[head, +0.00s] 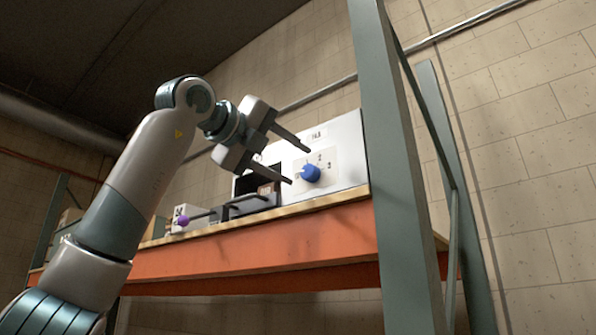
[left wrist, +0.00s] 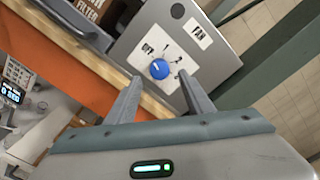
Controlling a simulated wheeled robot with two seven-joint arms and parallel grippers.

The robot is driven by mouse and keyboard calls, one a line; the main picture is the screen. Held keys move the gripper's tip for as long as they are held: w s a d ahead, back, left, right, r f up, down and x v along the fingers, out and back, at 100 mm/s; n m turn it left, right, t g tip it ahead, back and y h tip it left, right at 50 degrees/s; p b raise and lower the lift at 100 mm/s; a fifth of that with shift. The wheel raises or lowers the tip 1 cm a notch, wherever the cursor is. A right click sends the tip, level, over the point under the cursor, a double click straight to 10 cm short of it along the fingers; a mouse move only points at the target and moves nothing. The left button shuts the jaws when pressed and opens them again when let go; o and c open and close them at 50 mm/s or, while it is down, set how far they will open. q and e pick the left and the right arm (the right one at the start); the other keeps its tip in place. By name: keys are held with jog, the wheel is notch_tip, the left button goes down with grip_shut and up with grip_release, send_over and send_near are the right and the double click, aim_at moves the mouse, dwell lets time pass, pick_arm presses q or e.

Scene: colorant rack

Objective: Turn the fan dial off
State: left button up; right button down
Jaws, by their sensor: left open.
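The fan dial (head: 310,173) is a blue round knob on the front of a light grey panel box (head: 345,150) on the rack shelf. In the left wrist view the blue dial (left wrist: 159,69) sits beyond and between my fingertips, with OFF and number marks around it and a FAN label (left wrist: 199,34) above. My left gripper (head: 300,165) is open and empty, its two fingers pointing at the dial, apart from it as far as I can tell. It also shows in the left wrist view (left wrist: 162,90). Which mark the dial points at is too small to tell. My right gripper is not in view.
The orange shelf beam (head: 260,240) runs below the box. A green-grey rack post (head: 395,170) stands close to the right of it. A dark tray with a handle (head: 250,204) and a purple knob (head: 183,220) are to the left.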

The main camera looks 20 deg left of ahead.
pick_arm(q)
jog(key=b+v, duration=0.3)
jog(key=v, duration=1)
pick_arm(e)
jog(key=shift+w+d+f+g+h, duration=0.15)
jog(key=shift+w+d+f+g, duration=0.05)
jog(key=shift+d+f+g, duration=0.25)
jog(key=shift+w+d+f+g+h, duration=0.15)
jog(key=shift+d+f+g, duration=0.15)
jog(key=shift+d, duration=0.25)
pick_arm(q)
jog(key=shift+s+a, duration=0.1)
jog(key=shift+s, duration=0.05)
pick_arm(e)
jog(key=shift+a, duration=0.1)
